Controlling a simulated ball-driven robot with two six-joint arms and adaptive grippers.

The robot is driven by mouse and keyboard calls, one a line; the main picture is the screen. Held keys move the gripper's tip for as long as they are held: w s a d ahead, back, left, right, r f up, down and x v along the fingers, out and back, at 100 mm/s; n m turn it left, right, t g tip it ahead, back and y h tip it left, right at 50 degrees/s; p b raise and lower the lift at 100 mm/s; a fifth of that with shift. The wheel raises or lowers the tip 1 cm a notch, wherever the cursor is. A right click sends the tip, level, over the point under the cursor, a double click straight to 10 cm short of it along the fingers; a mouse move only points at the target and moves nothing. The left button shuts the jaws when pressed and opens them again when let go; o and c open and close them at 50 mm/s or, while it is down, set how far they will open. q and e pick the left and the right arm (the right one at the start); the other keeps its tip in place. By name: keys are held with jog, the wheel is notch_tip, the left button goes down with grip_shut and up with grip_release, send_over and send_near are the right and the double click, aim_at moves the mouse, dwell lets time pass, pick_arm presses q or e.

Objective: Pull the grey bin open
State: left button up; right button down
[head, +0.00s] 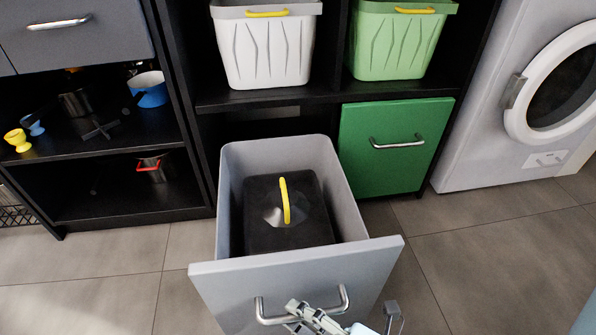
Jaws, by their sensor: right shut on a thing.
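The grey bin (230,190) is a deep pull-out box with a flat grey front panel (225,290). It stands well out of the black shelf unit, in the lower middle of the head view. Inside it is a dark box or liner (262,192) with a yellow handle (285,200). A metal bar handle (344,297) is on the panel's outer face. My left gripper is not in view.
Right of the grey bin is a shut green bin front (392,150). White (262,55) and green (398,45) baskets sit on the shelf above. A washing machine (530,100) stands at right, open shelves with kitchenware at left. Tiled floor (110,285) is clear on both sides.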

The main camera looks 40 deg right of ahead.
jog(key=shift+s+a+r, duration=0.1)
jog(key=shift+r, duration=0.15)
jog(key=c, duration=1.3)
grip_release()
jog(key=shift+f, duration=0.1)
jog(key=shift+c, duration=0.2)
jog(key=shift+s, duration=0.1)
jog(key=v, duration=1.2)
